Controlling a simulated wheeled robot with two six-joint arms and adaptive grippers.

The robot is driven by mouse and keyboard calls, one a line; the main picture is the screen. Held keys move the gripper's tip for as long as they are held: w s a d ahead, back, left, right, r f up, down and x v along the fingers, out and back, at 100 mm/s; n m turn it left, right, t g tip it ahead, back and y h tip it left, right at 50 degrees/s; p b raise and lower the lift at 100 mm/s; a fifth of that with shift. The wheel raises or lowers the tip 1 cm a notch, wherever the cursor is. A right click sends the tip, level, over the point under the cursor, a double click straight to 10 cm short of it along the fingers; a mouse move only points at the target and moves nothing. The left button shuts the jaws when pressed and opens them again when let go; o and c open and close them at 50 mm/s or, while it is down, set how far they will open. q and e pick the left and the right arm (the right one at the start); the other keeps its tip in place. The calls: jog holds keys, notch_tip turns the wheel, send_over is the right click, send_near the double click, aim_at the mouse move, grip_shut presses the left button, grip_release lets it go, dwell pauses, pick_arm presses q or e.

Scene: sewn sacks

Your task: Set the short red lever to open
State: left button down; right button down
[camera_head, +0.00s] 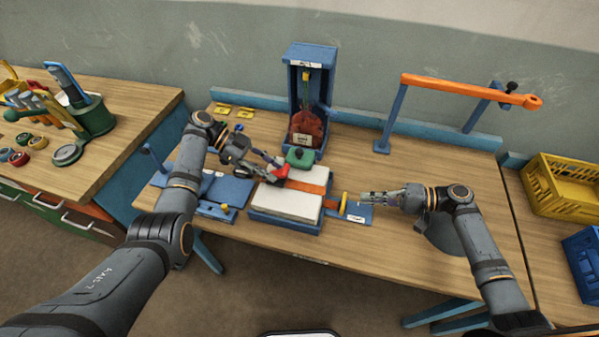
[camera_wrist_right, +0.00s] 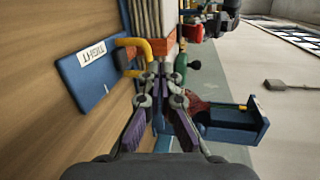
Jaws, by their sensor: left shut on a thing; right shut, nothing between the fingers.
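The short red lever (camera_head: 280,173) sits at the left end of the orange strap, over the white stack (camera_head: 285,200) in its blue tray. My left gripper (camera_head: 272,166) is shut on it, and the fingers hide part of it. It also shows in the right wrist view (camera_wrist_right: 195,32), at the top. Which setting it has cannot be read. My right gripper (camera_head: 368,197) is shut and empty, just right of the yellow handle (camera_head: 343,204). In the right wrist view, its fingertips (camera_wrist_right: 160,90) are near that handle (camera_wrist_right: 140,62).
A green knob block (camera_head: 299,157) stands just behind the lever. A blue frame (camera_head: 296,75) with a dark red sack (camera_head: 306,128) is at the back. A blue plate (camera_wrist_right: 82,78) labelled TIGHT lies beside the yellow handle. The table's right part is clear below the orange arm (camera_head: 460,90).

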jog(key=t+y, duration=0.2)
send_near(288, 170)
jog(key=x, duration=0.6)
jog(key=shift+a+f, duration=0.2)
jog(key=shift+a, duration=0.15)
jog(key=shift+w+a+r, duration=0.2)
jog(key=shift+a+r, duration=0.1)
jog(key=shift+a, duration=0.15)
pick_arm(q)
jog(key=shift+d, duration=0.15)
jog(key=c, duration=1.4)
grip_release()
jog(key=o, duration=0.5)
pick_arm(e)
jog(key=shift+a, duration=0.15)
pick_arm(q)
jog(key=shift+a, duration=0.2)
